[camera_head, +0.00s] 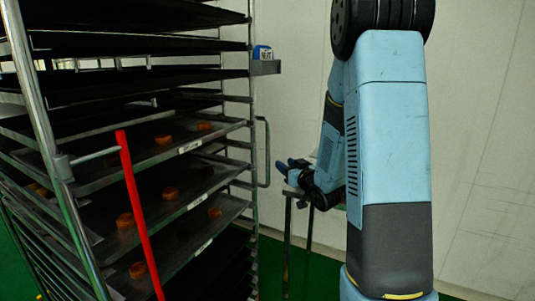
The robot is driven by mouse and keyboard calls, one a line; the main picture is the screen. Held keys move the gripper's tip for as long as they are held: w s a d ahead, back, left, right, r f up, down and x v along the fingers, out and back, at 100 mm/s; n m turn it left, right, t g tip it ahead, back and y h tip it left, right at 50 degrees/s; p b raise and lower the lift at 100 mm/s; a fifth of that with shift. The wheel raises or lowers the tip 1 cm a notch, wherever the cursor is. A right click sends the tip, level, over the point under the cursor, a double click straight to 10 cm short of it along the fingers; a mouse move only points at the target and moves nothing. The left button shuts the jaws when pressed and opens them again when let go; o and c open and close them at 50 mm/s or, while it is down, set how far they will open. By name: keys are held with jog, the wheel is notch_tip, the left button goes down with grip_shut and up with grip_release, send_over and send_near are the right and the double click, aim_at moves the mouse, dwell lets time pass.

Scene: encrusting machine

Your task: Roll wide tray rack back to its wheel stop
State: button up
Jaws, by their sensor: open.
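The tray rack (41,100) fills the left half of the view. It is a tall metal frame with dark trays on several levels, some carrying round orange-brown pieces. A loop handle (266,152) stands out from its right upright. My gripper (288,168) is at the end of my arm, right of that handle and apparently apart from it. It is open, with nothing seen between its fingers, though it is small and dark here. The rack's wheels and the wheel stop are not in view.
A red bar (138,210) slants up in front of the trays. A small blue labelled block (262,53) sits on a bracket at the rack's right upright. Thin metal legs (287,245) stand below my gripper. A pale wall (480,120) is behind; green floor (325,280) shows below.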

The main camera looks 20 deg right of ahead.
aim_at(269, 153)
jog(key=w+a, duration=0.1)
jog(key=w, duration=0.8)
jog(key=w+a, duration=0.1)
jog(key=w, duration=0.3)
jog(key=shift+w+a, duration=0.25)
jog(key=shift+a, duration=0.1)
grip_shut()
